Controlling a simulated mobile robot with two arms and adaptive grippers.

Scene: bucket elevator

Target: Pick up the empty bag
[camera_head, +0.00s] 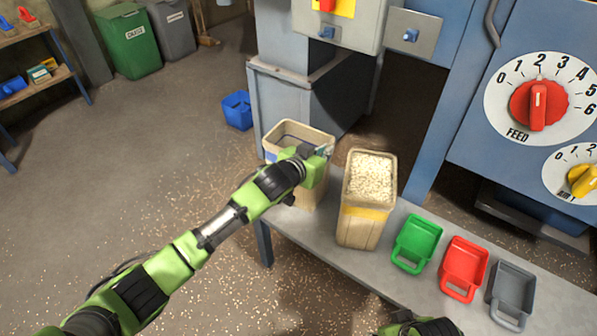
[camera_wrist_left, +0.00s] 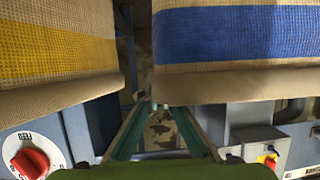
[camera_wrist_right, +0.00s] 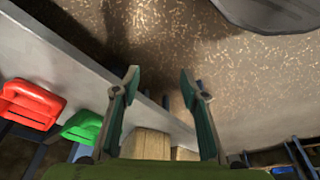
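The empty bag (camera_head: 298,131) is tan with a blue band and an open top. It stands at the bench's left end. My left gripper (camera_head: 322,150) is at its near right rim and covers part of it. In the left wrist view, the blue-banded bag (camera_wrist_left: 235,40) fills the upper right, and my left gripper's fingers (camera_wrist_left: 160,108) show a narrow gap between them. I cannot see contact with the bag. My right gripper (camera_wrist_right: 159,78) is open and empty, off the bench's front edge.
A yellow-banded bag full of grain (camera_head: 364,200) stands just right of the empty bag. Green (camera_head: 418,241), red (camera_head: 463,268) and grey (camera_head: 511,292) scoops lie on the bench. A blue bucket (camera_head: 237,110) is on the floor behind. Blue machinery with dials closes the right side.

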